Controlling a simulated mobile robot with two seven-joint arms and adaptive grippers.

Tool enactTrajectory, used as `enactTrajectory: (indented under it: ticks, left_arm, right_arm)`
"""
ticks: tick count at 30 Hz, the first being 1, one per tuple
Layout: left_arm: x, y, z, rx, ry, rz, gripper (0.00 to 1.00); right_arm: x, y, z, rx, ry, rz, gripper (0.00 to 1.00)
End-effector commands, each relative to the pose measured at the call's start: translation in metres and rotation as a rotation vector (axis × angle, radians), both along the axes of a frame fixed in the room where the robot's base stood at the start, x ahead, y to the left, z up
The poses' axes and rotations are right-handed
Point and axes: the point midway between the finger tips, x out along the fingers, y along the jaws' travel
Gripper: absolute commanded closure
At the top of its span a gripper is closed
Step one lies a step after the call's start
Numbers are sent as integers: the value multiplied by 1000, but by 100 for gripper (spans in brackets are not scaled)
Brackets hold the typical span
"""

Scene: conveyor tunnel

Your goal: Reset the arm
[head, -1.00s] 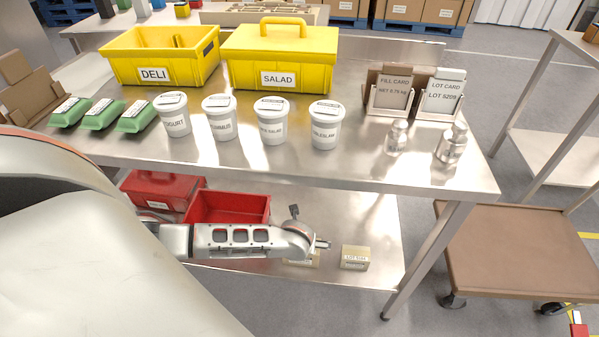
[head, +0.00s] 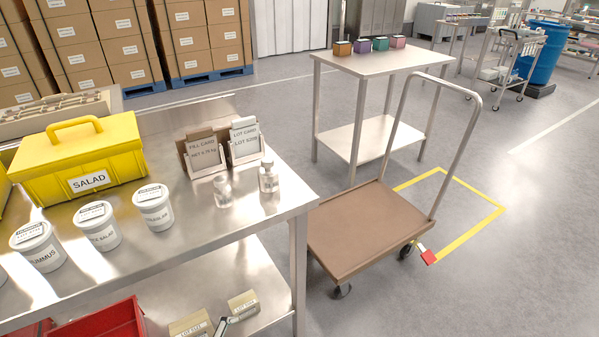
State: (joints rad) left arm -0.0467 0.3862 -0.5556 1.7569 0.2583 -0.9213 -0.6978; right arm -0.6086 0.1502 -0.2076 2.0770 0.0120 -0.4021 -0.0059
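A small grey and dark piece, which looks like the tip of my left gripper (head: 222,326), shows at the bottom edge beside the lower shelf's small boxes. The rest of that arm is out of the picture, and I cannot tell whether the gripper is open or shut or touching a box. My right arm and gripper are not in view.
A brown cart (head: 365,230) stands right; open floor lies beyond.

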Motion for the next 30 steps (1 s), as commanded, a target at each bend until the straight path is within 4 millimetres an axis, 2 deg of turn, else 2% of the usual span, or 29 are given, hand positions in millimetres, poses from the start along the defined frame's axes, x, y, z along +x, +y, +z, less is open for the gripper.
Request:
enactTrajectory:
  ticks: [1,5,8,12,18,30]
  left_arm:
    - [-12,-10,18,-106,-5,93,0]
    - [-40,-19,47,-368,-6,341,0]
    - [-61,-15,68,-548,-6,526,0]
    - [-88,-1,92,-744,-10,738,0]
    - [-109,16,107,-878,-17,887,0]
    - [-111,17,109,-892,-18,901,0]
  right_arm:
    - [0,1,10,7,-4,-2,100]
    - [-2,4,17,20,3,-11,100]
    - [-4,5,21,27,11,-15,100]
    - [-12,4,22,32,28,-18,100]
    - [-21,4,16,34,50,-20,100]
    - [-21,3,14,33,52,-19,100]
